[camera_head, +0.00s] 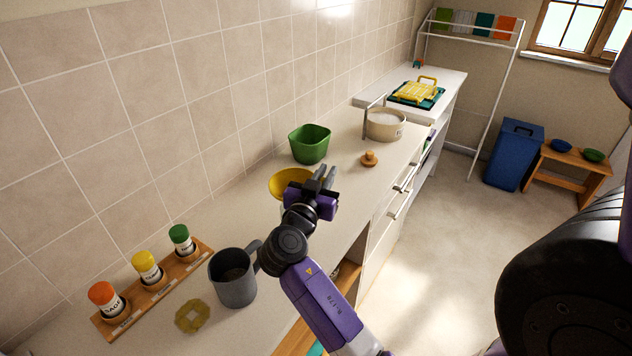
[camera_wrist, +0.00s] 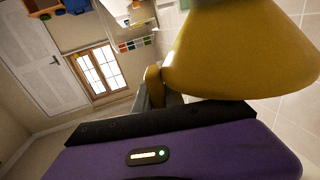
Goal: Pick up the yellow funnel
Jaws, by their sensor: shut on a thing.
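The yellow funnel (camera_head: 287,182) shows in the head view just left of my gripper (camera_head: 325,176), partly hidden behind it. In the wrist view the funnel's wide cone (camera_wrist: 235,60) fills the upper right, close to the camera. A small yellow part of it shows at the fingers of my gripper (camera_wrist: 158,92). My gripper is shut on the funnel at its side. I cannot tell clearly whether the funnel is clear of the counter.
The tiled wall (camera_head: 180,110) bounds the left.

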